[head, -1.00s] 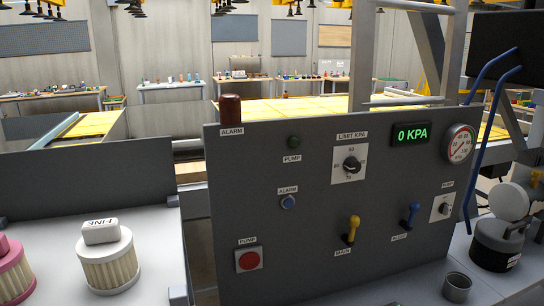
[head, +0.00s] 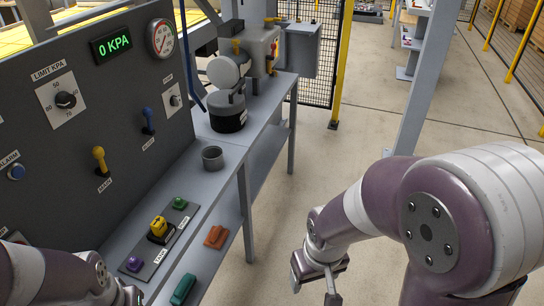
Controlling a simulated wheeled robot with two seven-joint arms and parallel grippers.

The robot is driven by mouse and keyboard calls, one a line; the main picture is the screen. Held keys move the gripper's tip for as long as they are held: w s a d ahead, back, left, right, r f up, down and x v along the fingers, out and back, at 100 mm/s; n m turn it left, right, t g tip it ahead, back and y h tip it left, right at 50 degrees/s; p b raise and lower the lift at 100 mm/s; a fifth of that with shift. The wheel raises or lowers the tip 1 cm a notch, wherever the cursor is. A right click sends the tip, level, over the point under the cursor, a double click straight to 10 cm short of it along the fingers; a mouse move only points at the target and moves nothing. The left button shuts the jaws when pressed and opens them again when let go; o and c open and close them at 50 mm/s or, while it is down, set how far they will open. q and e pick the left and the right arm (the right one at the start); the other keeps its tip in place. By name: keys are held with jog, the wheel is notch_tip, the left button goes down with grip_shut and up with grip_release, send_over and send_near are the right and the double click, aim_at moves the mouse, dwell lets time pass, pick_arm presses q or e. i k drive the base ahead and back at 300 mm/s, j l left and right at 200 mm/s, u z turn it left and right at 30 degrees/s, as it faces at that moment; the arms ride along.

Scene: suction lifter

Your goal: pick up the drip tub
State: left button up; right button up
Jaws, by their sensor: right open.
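The drip tub appears to be the small grey open-topped cup (head: 212,158). It stands upright on the grey bench, in front of a dark canister, right of the control panel. My right gripper (head: 318,282) is at the bottom of the head view, pointing down, open and empty. It is over the floor side, right of the bench and well apart from the tub. My left arm shows at the bottom left corner; its fingers are not visible.
The control panel (head: 85,130) rises left of the tub. A dark canister (head: 228,112) with a pale round top stands behind it. In front lies a plate with coloured knobs (head: 160,238). Orange (head: 216,237) and green (head: 183,289) blocks lie nearby.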

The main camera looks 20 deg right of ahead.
aim_at(212, 155)
jog(key=i+l+u, duration=0.2)
jog(key=u, duration=0.25)
jog(key=i+l+u, duration=0.2)
jog(key=u, duration=0.3)
jog(key=i+l, duration=0.15)
jog(key=l, duration=0.25)
jog(key=i+l+u, duration=0.1)
jog(key=l, duration=0.3)
jog(key=i+l, duration=0.25)
jog(key=l, duration=0.2)
jog(key=i+l+u, duration=0.15)
jog(key=l, duration=0.25)
jog(key=i+l, duration=0.15)
jog(key=l, duration=0.3)
jog(key=i+l+u, duration=0.1)
jog(key=l, duration=0.3)
jog(key=i+l, duration=0.15)
jog(key=l, duration=0.3)
jog(key=i+l+u, duration=0.1)
jog(key=l, duration=0.35)
